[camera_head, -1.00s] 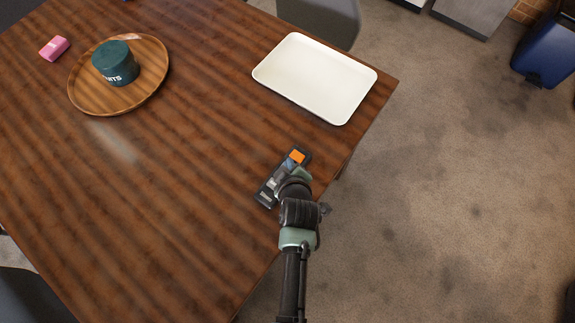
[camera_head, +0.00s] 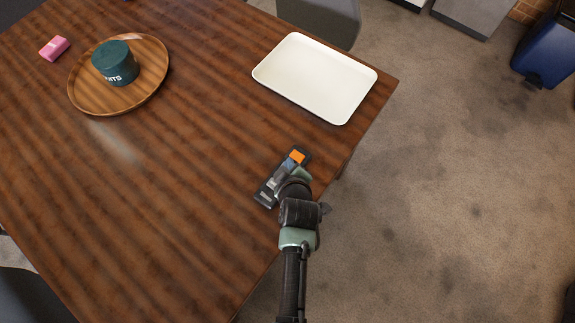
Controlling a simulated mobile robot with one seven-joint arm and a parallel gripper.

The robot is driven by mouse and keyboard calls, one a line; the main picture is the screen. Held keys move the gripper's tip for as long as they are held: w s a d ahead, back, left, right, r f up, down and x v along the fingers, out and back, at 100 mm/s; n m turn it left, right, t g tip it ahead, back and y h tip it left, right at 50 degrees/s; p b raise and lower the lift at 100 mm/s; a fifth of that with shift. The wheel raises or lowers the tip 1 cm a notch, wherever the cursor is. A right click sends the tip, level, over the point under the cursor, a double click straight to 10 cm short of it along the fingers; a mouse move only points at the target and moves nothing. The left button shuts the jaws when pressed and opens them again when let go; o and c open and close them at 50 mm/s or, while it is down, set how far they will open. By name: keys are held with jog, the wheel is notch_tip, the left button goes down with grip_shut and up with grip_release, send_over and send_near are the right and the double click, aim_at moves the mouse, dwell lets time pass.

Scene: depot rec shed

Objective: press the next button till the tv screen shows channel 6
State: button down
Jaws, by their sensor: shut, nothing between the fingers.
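A dark remote (camera_head: 268,196) lies on the wooden table near its right edge. It has an orange patch (camera_head: 297,157) at its far end and lighter grey buttons toward its near end. My gripper (camera_head: 284,177) is shut and empty, over the middle of the remote, and my wrist hides part of the remote's right side. I cannot tell whether the fingertips touch a button or which button is under them. No TV screen is in view, so the channel does not show.
A white tray (camera_head: 315,78) lies at the table's far right corner. The table's middle is clear. A blue bin (camera_head: 545,52) stands on the floor.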

jog(key=shift+f+b, duration=0.3)
jog(key=shift+f, duration=0.15)
jog(key=shift+f+b, duration=0.35)
jog(key=shift+f, duration=0.05)
dwell(0.5)
jog(key=shift+r, duration=0.15)
jog(key=shift+r+p, duration=0.7)
jog(key=shift+p, duration=0.05)
notch_tip(320, 180, up, 5)
jog(key=p, duration=0.4)
jog(key=shift+p, duration=0.3)
dwell(0.6)
